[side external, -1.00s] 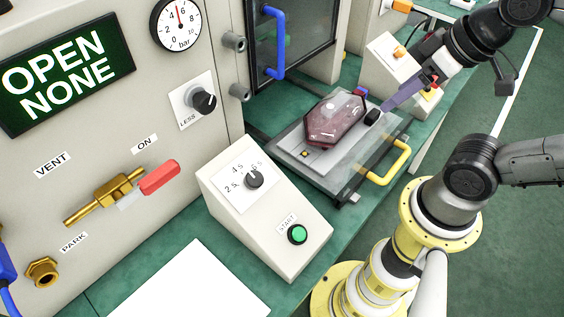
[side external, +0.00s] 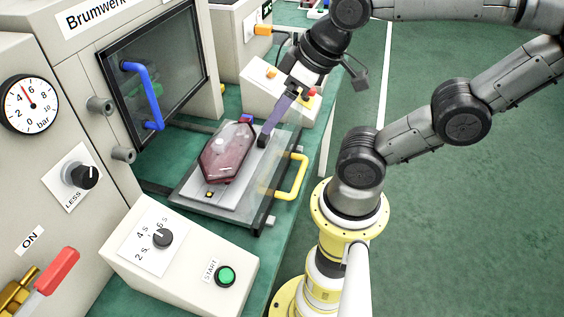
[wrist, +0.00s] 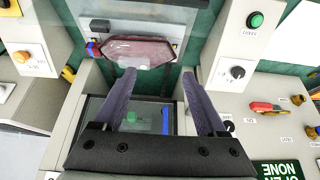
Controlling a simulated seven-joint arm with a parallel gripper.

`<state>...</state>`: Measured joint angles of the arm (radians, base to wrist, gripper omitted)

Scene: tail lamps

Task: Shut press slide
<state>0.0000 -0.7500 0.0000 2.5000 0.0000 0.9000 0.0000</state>
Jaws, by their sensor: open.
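The press slide (side external: 240,210) is a flat grey tray drawn out in front of the press, with a yellow handle (side external: 291,178) at its outer edge. A dark red tail lamp (side external: 228,152) lies on it. The slide and lamp also show at the top of the wrist view, the lamp (wrist: 140,50) just beyond my fingertips. My gripper (side external: 277,116) has purple fingers and hangs over the slide's far side, by a small black block (side external: 262,140). In the wrist view my gripper (wrist: 160,78) is open with nothing between the fingers. Whether it touches the slide is unclear.
The press window (side external: 160,75) with its blue handle (side external: 141,97) stands behind the slide. A control box with a green start button (side external: 225,276) stands in front, and another box (side external: 285,92) with buttons stands beyond. Green floor lies open on the right.

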